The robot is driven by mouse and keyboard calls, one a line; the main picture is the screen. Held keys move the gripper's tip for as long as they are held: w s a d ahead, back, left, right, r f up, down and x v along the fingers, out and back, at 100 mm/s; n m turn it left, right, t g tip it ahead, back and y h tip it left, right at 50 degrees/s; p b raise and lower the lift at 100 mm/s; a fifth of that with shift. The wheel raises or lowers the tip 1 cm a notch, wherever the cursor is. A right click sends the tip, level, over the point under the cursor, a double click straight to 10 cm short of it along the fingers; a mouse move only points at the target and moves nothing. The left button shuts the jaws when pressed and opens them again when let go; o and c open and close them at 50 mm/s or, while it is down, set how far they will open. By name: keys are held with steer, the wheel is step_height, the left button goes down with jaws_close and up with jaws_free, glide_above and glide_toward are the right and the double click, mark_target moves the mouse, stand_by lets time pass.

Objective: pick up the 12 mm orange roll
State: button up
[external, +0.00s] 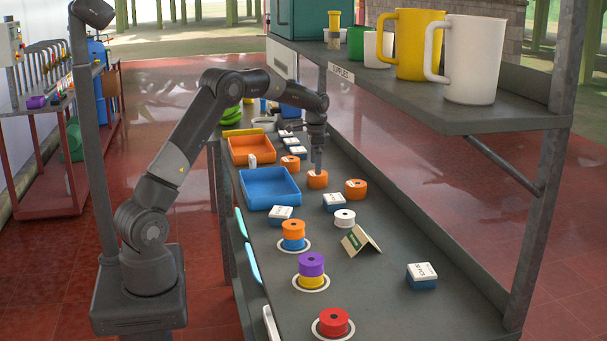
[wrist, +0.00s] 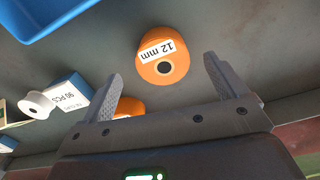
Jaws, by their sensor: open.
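The orange roll marked "12 mm" (wrist: 172,70) stands on the grey bench, its dark centre hole showing in the wrist view. The same roll (external: 317,181) is right of the blue tray in the external view. My gripper (wrist: 162,66) is open and empty, pointing down at this roll. In the wrist view one fingertip is on each side of the roll, with gaps. In the external view my gripper (external: 317,170) is right over the roll; I cannot tell the exact height. A second orange roll (wrist: 130,107) is partly hidden behind the left finger; its label is not visible.
The blue tray (external: 269,202) is close on the left. The second orange roll (external: 356,189) and a small blue-white box (external: 334,202) are near on the right and front. A white roll (external: 344,218) stands further forward. A shelf (external: 500,118) overhangs the bench's right side.

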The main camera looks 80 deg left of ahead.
mark_target(317, 179)
steer(key=f, duration=0.5)
steer(key=shift+w+f, duration=0.25)
steer(key=shift+f, duration=0.05)
steer(key=shift+a, duration=0.1)
steer(key=shift+c, duration=0.2)
steer(key=c, duration=1.1)
steer(key=shift+r, duration=0.15)
